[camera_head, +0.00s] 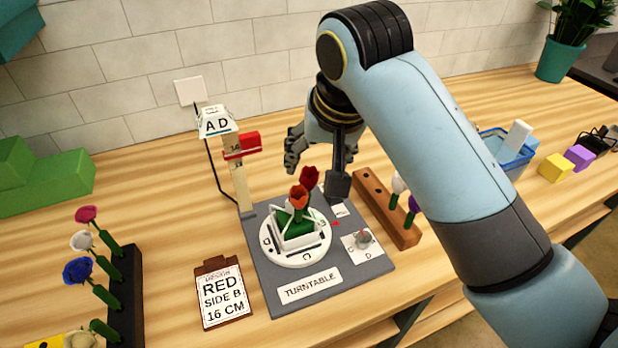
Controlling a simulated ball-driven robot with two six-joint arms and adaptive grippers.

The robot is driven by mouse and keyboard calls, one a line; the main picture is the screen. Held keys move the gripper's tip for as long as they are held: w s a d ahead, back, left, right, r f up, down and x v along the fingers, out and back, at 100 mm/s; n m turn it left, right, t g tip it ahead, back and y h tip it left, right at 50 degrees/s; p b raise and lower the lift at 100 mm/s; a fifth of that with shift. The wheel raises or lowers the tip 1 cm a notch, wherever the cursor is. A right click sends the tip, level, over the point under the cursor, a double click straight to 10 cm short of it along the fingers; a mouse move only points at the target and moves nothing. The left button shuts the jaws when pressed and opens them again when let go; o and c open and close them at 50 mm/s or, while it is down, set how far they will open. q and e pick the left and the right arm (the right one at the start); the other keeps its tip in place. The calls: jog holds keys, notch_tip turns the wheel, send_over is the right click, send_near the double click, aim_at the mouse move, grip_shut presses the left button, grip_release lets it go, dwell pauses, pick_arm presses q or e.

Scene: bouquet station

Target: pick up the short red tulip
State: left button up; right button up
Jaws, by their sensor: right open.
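Two reddish blooms rise from a white pot (300,241) on the round white turntable (295,261): a dark red tulip (309,177) behind and an orange-red bloom (298,197) lower in front. Which one is the short red tulip I cannot tell for sure. Their stems are partly hidden by green leaves and white strips. My right gripper (316,168) reaches down from above, open. Its fingers are spread on either side of the dark red bloom in the picture; I cannot tell whether they touch it. My left gripper is not in view.
A post with a red marker (242,146) stands behind the turntable. A wooden rack (386,208) with white and purple flowers is at right. A dark rack (125,295) with several flowers is at left. A clipboard (221,293) reads RED, SIDE B, 16 CM. A blue bin (512,158) stands far right.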

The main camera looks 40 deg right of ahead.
aim_at(313, 169)
jog(key=p+x, duration=0.1)
jog(key=x, duration=0.3)
jog(key=shift+w+f, duration=0.1)
jog(key=shift+f, duration=0.15)
jog(key=c, duration=0.6)
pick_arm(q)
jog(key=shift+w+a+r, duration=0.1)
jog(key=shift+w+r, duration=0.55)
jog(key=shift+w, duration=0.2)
pick_arm(e)
jog(key=shift+c, duration=1.4)
